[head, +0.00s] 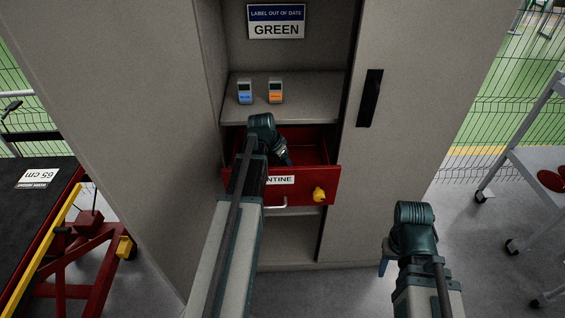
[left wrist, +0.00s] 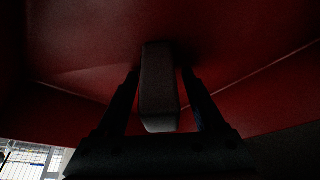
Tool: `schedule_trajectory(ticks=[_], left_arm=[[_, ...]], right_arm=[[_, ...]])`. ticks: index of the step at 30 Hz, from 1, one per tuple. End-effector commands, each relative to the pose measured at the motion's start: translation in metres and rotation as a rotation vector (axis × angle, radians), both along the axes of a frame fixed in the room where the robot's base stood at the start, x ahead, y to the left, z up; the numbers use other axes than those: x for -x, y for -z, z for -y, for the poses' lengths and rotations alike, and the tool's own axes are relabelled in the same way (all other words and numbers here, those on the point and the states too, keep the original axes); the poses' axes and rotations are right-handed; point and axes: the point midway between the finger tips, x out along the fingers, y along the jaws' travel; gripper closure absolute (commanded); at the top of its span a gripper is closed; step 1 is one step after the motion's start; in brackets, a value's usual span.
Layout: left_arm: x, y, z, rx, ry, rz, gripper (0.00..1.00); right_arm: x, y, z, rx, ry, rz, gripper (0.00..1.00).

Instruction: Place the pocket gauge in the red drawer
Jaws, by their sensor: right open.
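The red drawer (head: 318,186) is pulled out of the grey cabinet, with a white label ending in "NTINE" and a yellow part on its front. My left arm reaches over its front, and the left gripper (head: 286,160) points down into it. In the left wrist view, a dark grey block that looks like the pocket gauge (left wrist: 160,88) is between the two fingers of the left gripper (left wrist: 161,72), which appear closed on its sides. Red drawer walls surround it; whether it touches the floor is unclear. My right gripper (head: 385,267) is open, low in front of the cabinet's right side.
Two small devices, one with a blue label (head: 245,92) and one with an orange label (head: 275,91), stand on the shelf above the drawer. A sign reading "GREEN" (head: 276,22) hangs behind. A red-framed table is at left, a grey cart (head: 545,165) at right.

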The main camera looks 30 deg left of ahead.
Motion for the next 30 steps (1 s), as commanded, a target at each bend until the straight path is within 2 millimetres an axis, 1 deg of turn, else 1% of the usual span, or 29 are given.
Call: schedule_trajectory(ticks=[8,14,20,30], left_arm=[[0.0,-0.003,0.0,0.0,0.0,0.0,0.3],[0.004,-0.016,-0.001,0.0,-0.001,0.0,0.3],[0.014,-0.042,-0.003,0.0,-0.002,0.0,0.3],[0.035,-0.094,-0.008,0.0,-0.001,0.0,0.3]], right_arm=[[0.0,-0.003,0.0,0.0,0.0,0.0,0.5],[0.0,-0.016,0.0,0.0,0.0,0.0,0.5],[0.0,-0.042,0.0,0.0,0.0,0.0,0.5],[0.0,-0.094,0.0,0.0,0.0,0.0,0.5]])
